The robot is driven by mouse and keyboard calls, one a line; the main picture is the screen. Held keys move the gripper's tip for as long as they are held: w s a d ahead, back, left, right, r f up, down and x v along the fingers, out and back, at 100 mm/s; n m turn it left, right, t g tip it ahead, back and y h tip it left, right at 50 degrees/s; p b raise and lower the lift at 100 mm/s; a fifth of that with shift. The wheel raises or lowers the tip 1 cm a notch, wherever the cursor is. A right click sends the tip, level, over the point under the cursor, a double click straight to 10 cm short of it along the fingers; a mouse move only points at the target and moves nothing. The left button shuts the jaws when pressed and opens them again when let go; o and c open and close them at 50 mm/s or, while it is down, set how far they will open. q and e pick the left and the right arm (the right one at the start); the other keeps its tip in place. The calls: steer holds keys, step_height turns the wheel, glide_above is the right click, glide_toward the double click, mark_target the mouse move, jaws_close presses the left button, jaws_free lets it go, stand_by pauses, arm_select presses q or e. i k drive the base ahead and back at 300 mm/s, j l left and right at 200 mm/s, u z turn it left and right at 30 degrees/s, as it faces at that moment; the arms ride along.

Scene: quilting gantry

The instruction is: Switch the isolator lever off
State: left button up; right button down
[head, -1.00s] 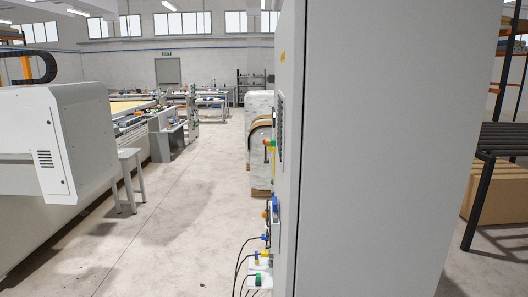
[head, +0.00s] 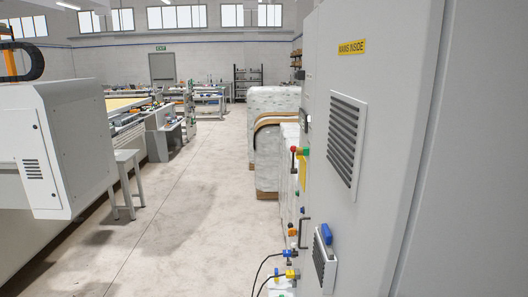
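A tall grey cabinet (head: 395,150) fills the right side of the head view, its front seen at a steep slant. On its far part a small lever with a red knob (head: 293,150) sticks out to the left, with a green part (head: 304,152) beside it and a yellow plate (head: 302,172) behind. This looks like the isolator lever; its exact position is too small to tell. Neither of my grippers is in view.
The cabinet has a louvred vent (head: 345,140), a yellow "MAINS INSIDE" label (head: 351,47) and a blue part (head: 326,234) low down. Blue and yellow plugs (head: 291,274) with black cables jut out below. A grey machine (head: 75,150) stands left; the floor (head: 185,220) between is clear.

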mark_target(293, 159)
steer(key=i+j+u, duration=0.1)
steer(key=i+j, duration=1.1)
steer(key=i, duration=0.05)
